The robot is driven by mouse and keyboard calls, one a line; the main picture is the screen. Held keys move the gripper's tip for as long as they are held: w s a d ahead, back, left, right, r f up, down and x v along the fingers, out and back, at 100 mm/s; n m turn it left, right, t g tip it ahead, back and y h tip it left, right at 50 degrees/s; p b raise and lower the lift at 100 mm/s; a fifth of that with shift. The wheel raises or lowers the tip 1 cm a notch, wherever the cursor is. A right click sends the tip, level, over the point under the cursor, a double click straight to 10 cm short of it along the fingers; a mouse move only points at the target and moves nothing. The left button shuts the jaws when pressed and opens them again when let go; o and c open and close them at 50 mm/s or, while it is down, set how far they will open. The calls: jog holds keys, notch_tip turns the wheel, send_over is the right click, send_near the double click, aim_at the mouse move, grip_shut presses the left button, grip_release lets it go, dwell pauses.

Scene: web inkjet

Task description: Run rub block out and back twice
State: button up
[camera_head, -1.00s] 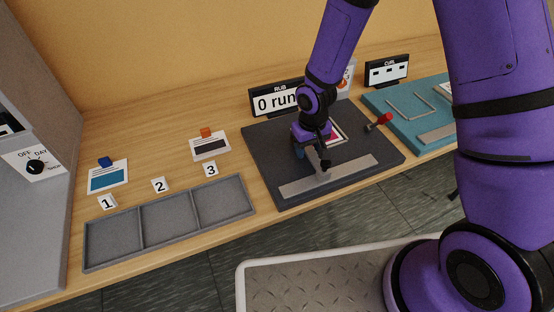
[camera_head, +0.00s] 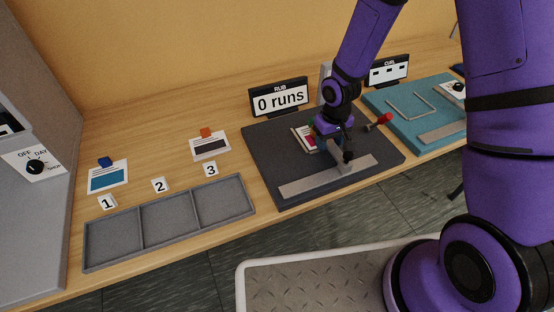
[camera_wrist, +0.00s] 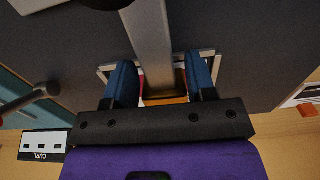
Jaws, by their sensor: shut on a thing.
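My gripper (camera_head: 332,132) is over the dark rub station board (camera_head: 265,160), right of its middle. In the wrist view my two blue fingers (camera_wrist: 160,80) stand either side of an orange-brown block (camera_wrist: 167,98), which I take to be the rub block, and are shut on it. A grey bar (camera_wrist: 150,40) runs away from the block. In the head view the block is mostly hidden by my gripper. A card with a pink print (camera_head: 306,140) lies in a pale frame, partly under my gripper.
A light grey strip (camera_head: 300,184) crosses the board's front. A grey three-part tray (camera_head: 142,246) and two cards (camera_head: 107,176) (camera_head: 210,148) lie left.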

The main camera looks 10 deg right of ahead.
jog(key=shift+w+d, duration=0.25)
jog(key=shift+d, duration=0.65)
jog(key=shift+s+a, duration=0.85)
jog(key=shift+a, duration=2.1)
jog(key=shift+s+a, duration=0.8)
jog(key=shift+a, duration=2.15)
jog(key=shift+s+a, duration=0.85)
jog(key=shift+a, duration=2.1)
jog(key=o, duration=1.4)
jog(key=shift+c, duration=0.2)
notch_tip(320, 180, up, 8)
jog(key=shift+d, duration=0.1)
